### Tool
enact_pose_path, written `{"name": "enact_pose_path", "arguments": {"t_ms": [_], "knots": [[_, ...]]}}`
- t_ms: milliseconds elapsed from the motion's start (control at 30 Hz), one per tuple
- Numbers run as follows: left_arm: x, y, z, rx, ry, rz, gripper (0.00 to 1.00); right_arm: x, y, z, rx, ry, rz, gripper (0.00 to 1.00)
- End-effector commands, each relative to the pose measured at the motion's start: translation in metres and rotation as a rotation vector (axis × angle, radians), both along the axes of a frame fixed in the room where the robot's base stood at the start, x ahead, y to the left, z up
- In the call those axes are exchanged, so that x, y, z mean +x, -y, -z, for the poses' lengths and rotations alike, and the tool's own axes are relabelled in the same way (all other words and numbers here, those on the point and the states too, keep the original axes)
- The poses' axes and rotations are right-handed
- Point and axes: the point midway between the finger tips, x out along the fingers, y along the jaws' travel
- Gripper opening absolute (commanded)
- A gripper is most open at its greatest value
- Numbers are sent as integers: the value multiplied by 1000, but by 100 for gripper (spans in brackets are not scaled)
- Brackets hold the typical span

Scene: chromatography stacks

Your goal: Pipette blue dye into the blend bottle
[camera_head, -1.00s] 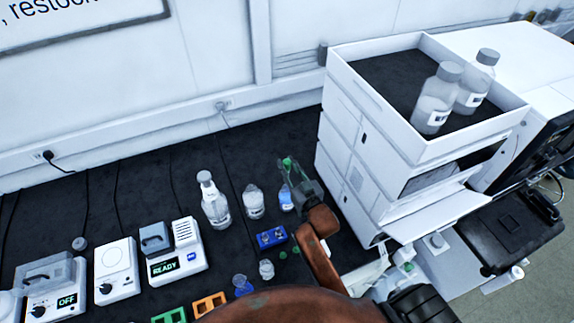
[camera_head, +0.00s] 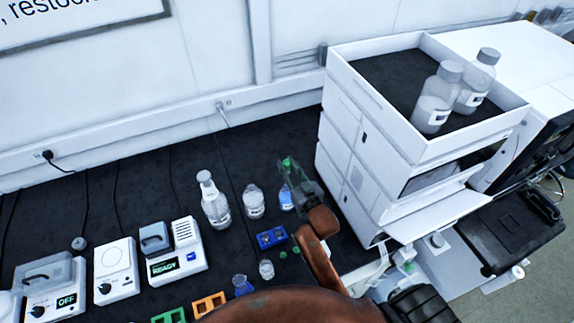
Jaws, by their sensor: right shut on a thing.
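My right gripper (camera_head: 294,175) is shut on a thin tool with a green top (camera_head: 287,162), which looks like the pipette. It is at the right of the bench, just above a small bottle of blue liquid (camera_head: 286,200). The pipette's lower end is hard to make out, so I cannot tell whether it is inside that bottle. A clear bottle with a white label (camera_head: 254,204) stands upright just left of the blue one. A taller wash-type bottle (camera_head: 214,205) stands further left. I cannot tell which is the blend bottle. My left gripper is not in view.
A tall white instrument stack (camera_head: 365,165) with two bottles in its top tray stands close right of my gripper. A blue rack (camera_head: 271,238), a small clear jar (camera_head: 266,270) and a blue flask (camera_head: 242,285) are in front. A READY device (camera_head: 177,255) sits left.

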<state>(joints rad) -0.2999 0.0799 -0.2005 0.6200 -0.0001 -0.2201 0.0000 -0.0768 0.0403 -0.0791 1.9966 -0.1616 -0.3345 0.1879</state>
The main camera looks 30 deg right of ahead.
Motion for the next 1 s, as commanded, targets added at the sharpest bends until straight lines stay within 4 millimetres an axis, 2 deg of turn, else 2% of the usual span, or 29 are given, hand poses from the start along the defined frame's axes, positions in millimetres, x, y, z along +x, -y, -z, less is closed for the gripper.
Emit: {"name": "enact_pose_path", "arguments": {"t_ms": [1000], "knots": [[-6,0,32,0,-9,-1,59,0,0,61,1,-2,1,0]]}}
